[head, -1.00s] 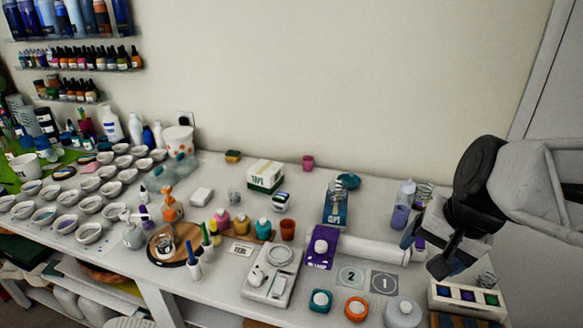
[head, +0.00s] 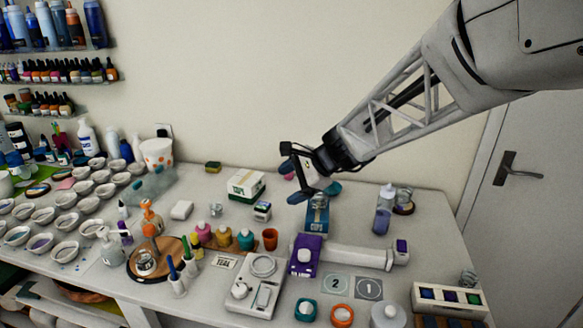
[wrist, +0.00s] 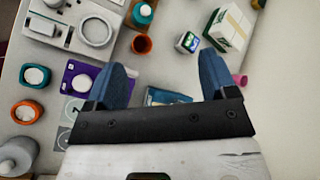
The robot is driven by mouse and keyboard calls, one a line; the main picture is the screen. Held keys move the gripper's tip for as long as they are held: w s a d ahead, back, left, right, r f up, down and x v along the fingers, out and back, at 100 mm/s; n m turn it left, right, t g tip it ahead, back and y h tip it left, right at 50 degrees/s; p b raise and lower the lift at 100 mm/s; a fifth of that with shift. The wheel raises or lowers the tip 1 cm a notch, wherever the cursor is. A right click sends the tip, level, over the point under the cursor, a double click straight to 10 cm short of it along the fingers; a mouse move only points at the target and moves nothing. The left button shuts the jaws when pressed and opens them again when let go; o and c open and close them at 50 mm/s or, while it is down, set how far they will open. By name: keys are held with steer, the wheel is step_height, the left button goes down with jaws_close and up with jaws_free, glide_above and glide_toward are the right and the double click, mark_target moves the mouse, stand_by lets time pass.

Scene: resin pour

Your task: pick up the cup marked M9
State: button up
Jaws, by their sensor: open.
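No M9 mark can be read on any cup. Several small white cups (head: 66,222) stand in rows on the left of the table. An orange-brown cup (head: 270,241) stands mid-table; it also shows in the wrist view (wrist: 142,45). A pink cup (wrist: 240,80) shows beside the right finger in the wrist view and is mostly hidden by my gripper in the head view. My gripper (head: 293,181) is open and empty, above the back of the table near the CUPS box (head: 317,216). Its blue fingers (wrist: 163,62) are spread.
The TAPE box (head: 245,184) stands at the back. A purple box (head: 305,256) lies by a white roll (head: 350,256). A scale (head: 254,287) is in front, a wooden board with bottles (head: 155,262) to the left. The wall rises close behind the table.

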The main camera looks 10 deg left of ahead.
steer(key=w+a+f+m+y, duration=0.1)
steer(key=w+a+f+m, duration=0.15)
steer(key=a, duration=0.35)
steer(key=w+a+f+m+y, duration=0.1)
steer(key=w+a+f, duration=0.1)
steer(key=w+a, duration=0.35)
steer(key=m+y, duration=0.2)
steer(key=m, duration=0.3)
glide_above(216, 208)
steer(key=w+d, duration=0.2)
step_height(216, 208, down, 7)
steer(key=shift+s+a+t, duration=0.15)
steer(key=shift+t, duration=0.15)
steer(key=shift+f, duration=1.7)
steer(key=shift+f, duration=0.15)
